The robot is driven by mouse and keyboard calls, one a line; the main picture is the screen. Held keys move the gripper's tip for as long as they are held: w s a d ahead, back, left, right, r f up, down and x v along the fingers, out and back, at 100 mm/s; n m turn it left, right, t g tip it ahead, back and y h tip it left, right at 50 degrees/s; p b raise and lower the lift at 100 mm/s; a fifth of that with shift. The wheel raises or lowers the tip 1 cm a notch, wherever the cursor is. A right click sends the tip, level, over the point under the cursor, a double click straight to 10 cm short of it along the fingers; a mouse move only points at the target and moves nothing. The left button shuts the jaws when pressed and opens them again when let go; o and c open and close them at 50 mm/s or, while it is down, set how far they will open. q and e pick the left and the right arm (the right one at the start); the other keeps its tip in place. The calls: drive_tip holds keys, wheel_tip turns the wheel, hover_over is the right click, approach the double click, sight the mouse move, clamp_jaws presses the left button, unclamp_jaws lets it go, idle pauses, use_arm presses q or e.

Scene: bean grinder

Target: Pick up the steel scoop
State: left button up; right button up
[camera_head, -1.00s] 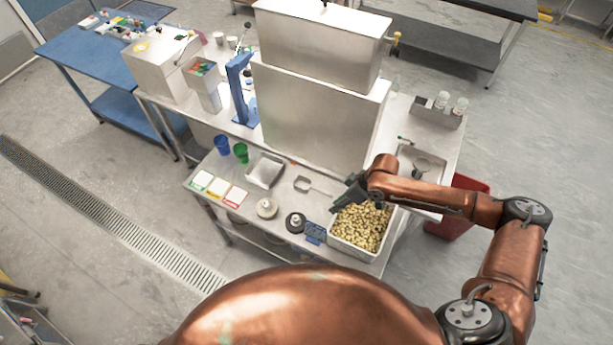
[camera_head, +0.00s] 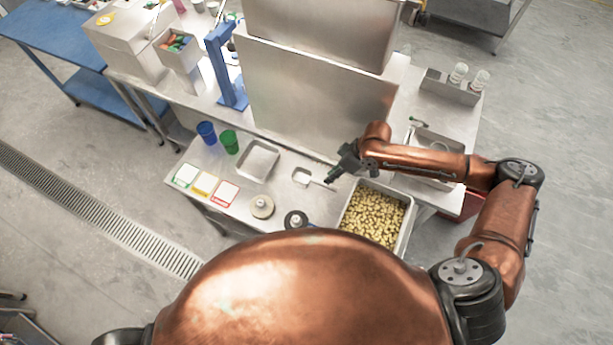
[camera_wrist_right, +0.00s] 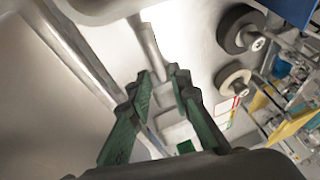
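The steel scoop (camera_head: 302,177) lies on the front steel table, its square bowl to the left and its thin handle running right. My right gripper (camera_head: 331,178) is low over the table at the handle end, just left of the bean tray. In the right wrist view its green-padded fingers (camera_wrist_right: 162,80) stand apart. A narrow steel bar, apparently the scoop handle (camera_wrist_right: 150,46), runs toward the gap between the fingertips; I cannot tell whether they touch it. My left gripper is out of view.
The tray of beans (camera_head: 374,217) stands close right of the gripper. A tall steel housing (camera_head: 315,100) rises behind. An empty square tray (camera_head: 258,160), green cup (camera_head: 229,142), blue cup (camera_head: 206,132) and two round knobbed pieces, pale (camera_head: 262,206) and black (camera_head: 296,219), are nearby.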

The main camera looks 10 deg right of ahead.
sight(323, 184)
drive_tip(key=shift+w+a+f, duration=0.1)
drive_tip(key=shift+w+f, duration=0.05)
drive_tip(key=shift+f, duration=0.3)
drive_tip(key=shift+w+a+f, duration=0.1)
drive_tip(key=shift+f, duration=0.3)
drive_tip(key=x, duration=0.6)
drive_tip(key=shift+s+f, duration=0.1)
drive_tip(key=shift+f, duration=0.25)
drive_tip(key=shift+c, duration=0.3)
clamp_jaws()
